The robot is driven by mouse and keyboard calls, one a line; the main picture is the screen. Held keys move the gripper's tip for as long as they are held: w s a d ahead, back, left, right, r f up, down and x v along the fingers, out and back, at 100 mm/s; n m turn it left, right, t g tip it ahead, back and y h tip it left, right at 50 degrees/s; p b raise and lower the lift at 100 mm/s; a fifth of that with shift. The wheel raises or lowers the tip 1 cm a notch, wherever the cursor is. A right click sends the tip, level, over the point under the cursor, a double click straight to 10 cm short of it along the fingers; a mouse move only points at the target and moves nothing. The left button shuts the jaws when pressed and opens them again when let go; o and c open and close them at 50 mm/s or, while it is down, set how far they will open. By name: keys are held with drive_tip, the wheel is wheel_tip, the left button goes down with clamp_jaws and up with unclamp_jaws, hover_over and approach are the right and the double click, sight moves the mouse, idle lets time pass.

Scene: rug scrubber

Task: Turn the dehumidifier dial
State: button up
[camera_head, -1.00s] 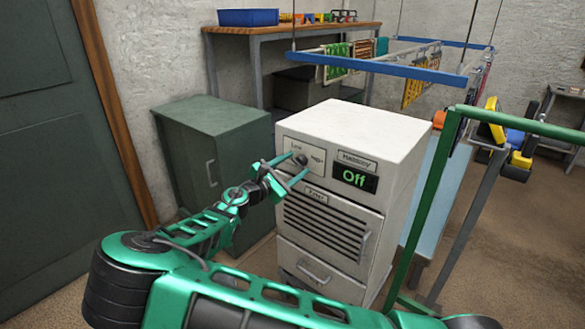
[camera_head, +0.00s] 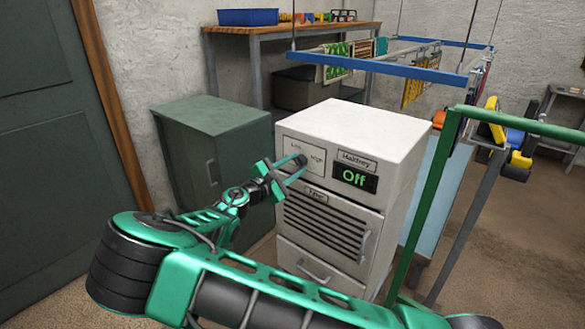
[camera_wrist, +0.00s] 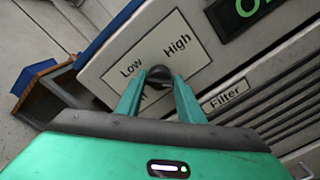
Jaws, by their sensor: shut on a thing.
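In the wrist view the dial (camera_wrist: 159,76) sits between my green fingertips, below the words "Low" and "High". My gripper (camera_wrist: 158,92) is shut on the dial, with one finger on each side. It also shows in the head view (camera_head: 292,168) at the upper left of the cabinet's front.
A green cabinet (camera_head: 212,135) stands close on the left of the dehumidifier. A green metal frame (camera_head: 428,205) stands at its right. A blue-railed hanging rack (camera_head: 390,68) is above and behind. A workbench (camera_head: 290,30) stands at the back wall.

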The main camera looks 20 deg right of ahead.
drive_tip(key=m, duration=0.5)
drive_tip(key=shift+s+f+m, duration=0.1)
drive_tip(key=shift+f+m, duration=0.1)
drive_tip(key=shift+m, duration=0.1)
drive_tip(key=m, duration=1.4)
drive_tip(key=shift+f+m, duration=0.3)
drive_tip(key=shift+f, duration=0.05)
drive_tip(key=shift+a, duration=0.1)
drive_tip(key=o, duration=1.1)
drive_tip(key=shift+c, duration=0.2)
drive_tip(key=shift+r, duration=0.1)
